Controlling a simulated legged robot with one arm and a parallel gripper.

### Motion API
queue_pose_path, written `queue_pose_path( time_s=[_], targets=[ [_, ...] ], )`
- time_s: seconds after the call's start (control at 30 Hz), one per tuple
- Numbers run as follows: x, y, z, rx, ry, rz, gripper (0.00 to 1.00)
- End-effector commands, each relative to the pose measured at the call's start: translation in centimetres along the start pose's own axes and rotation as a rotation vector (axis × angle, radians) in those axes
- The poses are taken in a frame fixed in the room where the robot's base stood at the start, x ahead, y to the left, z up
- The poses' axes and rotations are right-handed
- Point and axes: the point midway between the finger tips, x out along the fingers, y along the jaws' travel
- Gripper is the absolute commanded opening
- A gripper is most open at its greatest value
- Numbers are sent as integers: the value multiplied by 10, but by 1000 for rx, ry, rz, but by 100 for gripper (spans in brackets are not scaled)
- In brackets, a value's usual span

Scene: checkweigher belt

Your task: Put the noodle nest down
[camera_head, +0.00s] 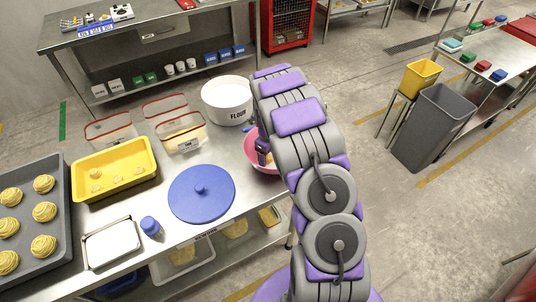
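My gripper (264,152) is over or in a pink bowl (252,158) at the table's right end. My arm hides most of it, so I cannot see whether its fingers are open or shut or whether they hold a noodle nest. Several yellow noodle nests (44,212) sit in rows in a dark grey tray (62,255) at the far left. A yellow tub (112,197) beside that tray holds a few small pale yellow lumps.
A round blue lid (202,205), a blue-capped jar (151,227) and a small metal tray (112,244) lie on the steel table. Clear bins (181,133) and a white FLOUR tub (227,101) stand behind. A grey waste bin (432,127) stands right.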

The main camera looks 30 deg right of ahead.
Motion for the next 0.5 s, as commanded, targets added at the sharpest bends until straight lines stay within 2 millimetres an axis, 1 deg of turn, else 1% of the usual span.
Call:
queue_pose_path(
  time_s=[0.33,0.5],
  targets=[
    [-2,0,0,0,0,0,72],
    [-14,-1,1,0,-3,-4,72]
  ],
)
